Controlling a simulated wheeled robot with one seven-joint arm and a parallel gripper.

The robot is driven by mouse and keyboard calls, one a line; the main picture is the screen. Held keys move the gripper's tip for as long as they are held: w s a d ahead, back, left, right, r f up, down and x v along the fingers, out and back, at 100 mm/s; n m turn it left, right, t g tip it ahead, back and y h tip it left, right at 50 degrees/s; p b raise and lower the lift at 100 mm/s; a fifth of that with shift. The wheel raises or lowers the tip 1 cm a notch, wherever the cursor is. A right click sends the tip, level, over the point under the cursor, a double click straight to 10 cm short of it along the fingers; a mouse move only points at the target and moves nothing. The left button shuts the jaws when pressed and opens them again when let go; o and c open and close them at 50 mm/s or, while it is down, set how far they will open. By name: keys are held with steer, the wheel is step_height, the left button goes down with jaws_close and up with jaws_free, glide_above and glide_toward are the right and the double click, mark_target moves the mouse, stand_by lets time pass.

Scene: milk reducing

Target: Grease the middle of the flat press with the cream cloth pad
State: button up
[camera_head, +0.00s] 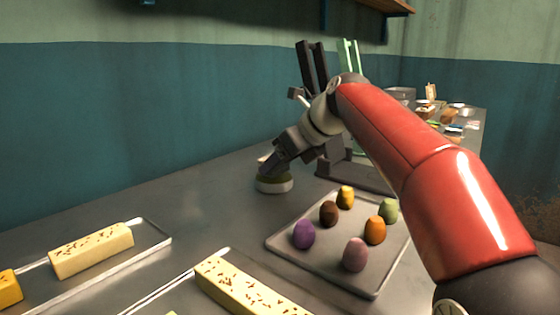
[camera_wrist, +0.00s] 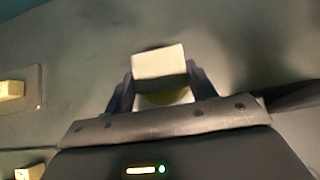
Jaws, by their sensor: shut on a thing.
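My gripper (camera_head: 270,165) reaches down to the left at the back of the counter and is shut on the cream cloth pad (camera_wrist: 158,62). In the wrist view the pad is a pale block between the two dark fingers. A round, pale-rimmed dish (camera_head: 273,185) stands right under the fingers. Its yellowish inside (camera_wrist: 165,97) shows partly behind the pad. I cannot tell whether the pad touches it. A dark press (camera_head: 355,175) with a raised black arm stands to the right of my gripper, partly hidden by my arm. A green upright (camera_head: 348,55) rises behind it.
A grey tray (camera_head: 285,243) with several coloured egg-shaped lumps lies in front of the press. Two trays with pale speckled bars (camera_head: 92,250) (camera_head: 245,290) lie at the front left. The counter between dish and wall is clear.

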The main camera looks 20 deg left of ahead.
steer(key=shift+f+b, duration=0.3)
steer(key=shift+f, duration=0.25)
stand_by(0.9)
step_height(320, 180, up, 3)
steer(key=p, duration=0.3)
steer(key=shift+f, duration=0.1)
steer(key=shift+r, duration=2.15)
